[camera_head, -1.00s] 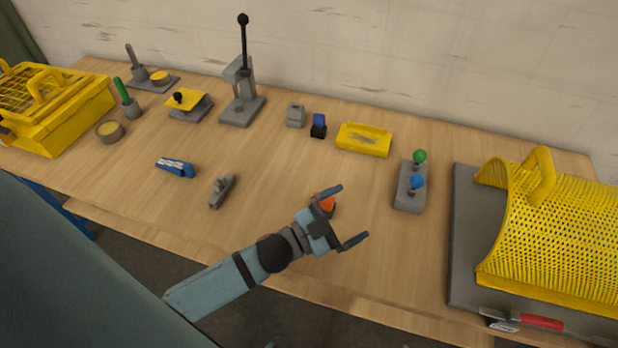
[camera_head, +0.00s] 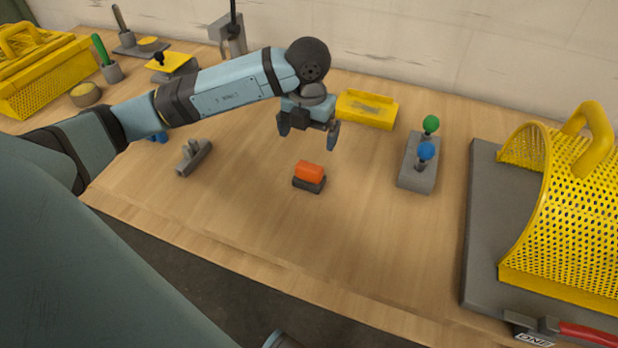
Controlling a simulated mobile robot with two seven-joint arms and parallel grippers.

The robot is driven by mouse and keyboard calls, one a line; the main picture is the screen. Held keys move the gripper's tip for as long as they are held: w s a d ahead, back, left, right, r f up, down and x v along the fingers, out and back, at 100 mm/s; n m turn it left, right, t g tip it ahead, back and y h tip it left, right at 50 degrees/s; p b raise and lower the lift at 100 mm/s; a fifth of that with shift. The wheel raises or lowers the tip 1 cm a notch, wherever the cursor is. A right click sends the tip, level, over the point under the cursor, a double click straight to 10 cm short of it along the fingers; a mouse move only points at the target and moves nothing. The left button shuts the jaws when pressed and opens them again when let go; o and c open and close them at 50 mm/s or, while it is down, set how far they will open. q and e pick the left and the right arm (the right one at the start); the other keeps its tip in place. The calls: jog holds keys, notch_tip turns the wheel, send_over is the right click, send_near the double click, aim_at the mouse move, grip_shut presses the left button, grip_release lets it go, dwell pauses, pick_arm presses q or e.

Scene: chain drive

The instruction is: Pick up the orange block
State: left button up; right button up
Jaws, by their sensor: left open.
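The orange block (camera_head: 310,171) sits on a dark grey base (camera_head: 308,185) in the middle of the wooden table. My left gripper (camera_head: 308,139) is open and empty, with its fingers pointing down. It is above the table and shows just behind the orange block in the head view, apart from it. My right gripper does not show.
A yellow tray (camera_head: 366,109) stands behind the gripper. A grey stand with green and blue knobs (camera_head: 418,163) is to the right, before a yellow mesh guard (camera_head: 570,210). A grey part (camera_head: 194,157) lies left. Table around the block is clear.

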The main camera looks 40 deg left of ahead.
aim_at(309, 175)
pick_arm(q)
notch_tip(309, 175, down, 7)
jog(key=shift+b, duration=0.35)
jog(key=shift+s+d+f+b, duration=0.1)
jog(key=shift+f, duration=0.8)
jog(key=shift+s+d+f+b, duration=0.15)
jog(key=shift+f, duration=0.8)
jog(key=shift+s+d+f+b, duration=0.1)
jog(key=shift+f, duration=0.8)
jog(key=shift+c, duration=0.5)
jog(key=shift+r, duration=0.1)
jog(key=c, duration=0.9)
notch_tip(309, 175, up, 20)
jog(key=shift+p, duration=1.25)
